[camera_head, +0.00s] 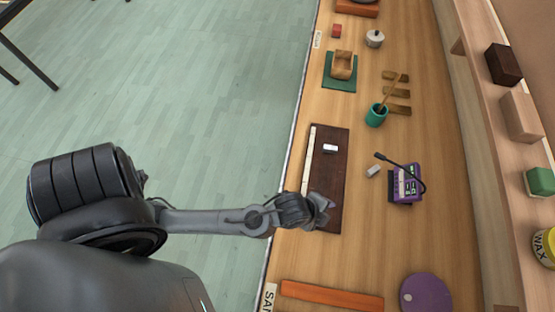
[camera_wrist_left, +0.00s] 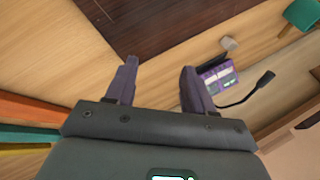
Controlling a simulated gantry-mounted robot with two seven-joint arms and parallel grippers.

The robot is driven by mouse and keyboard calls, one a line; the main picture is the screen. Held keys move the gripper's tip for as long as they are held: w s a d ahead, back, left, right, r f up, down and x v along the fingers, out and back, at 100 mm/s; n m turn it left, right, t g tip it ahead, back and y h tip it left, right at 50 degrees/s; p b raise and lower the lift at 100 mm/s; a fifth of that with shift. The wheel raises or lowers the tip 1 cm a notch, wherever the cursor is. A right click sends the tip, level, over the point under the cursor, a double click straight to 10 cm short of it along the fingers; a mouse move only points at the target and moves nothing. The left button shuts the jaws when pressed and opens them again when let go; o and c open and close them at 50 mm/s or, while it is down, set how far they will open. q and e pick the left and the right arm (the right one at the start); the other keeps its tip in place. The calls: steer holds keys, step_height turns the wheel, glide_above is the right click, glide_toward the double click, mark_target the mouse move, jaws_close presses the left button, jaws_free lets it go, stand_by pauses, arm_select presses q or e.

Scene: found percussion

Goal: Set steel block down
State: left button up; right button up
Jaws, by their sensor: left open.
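A small pale, shiny block (camera_head: 330,149) lies on the dark brown board (camera_head: 328,168), and a small grey block (camera_head: 373,171) lies on the table to its right. I cannot tell for sure which is the steel block. The grey block also shows in the left wrist view (camera_wrist_left: 229,43), apart from my fingers. My left gripper (camera_head: 325,206) is at the lower end of the board, away from both blocks. In the wrist view its fingers (camera_wrist_left: 158,72) are spread, with nothing between them. My right gripper is not in view.
A purple device (camera_head: 405,184) with a bent black microphone stands right of the board. A teal cup (camera_head: 376,115) with a stick is further up. An orange bar (camera_head: 332,295) and a purple disc (camera_head: 426,293) lie below. A shelf (camera_head: 484,150) runs along the right.

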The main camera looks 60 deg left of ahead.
arm_select(q)
steer(key=s+a+r+n+g+y, duration=0.1)
steer(key=s+a+r+n+g, duration=0.2)
steer(key=s+a+n, duration=0.5)
steer(key=s+n, duration=0.2)
steer(key=n, duration=0.2)
steer(key=shift+s, duration=0.4)
steer(key=shift+r, duration=0.1)
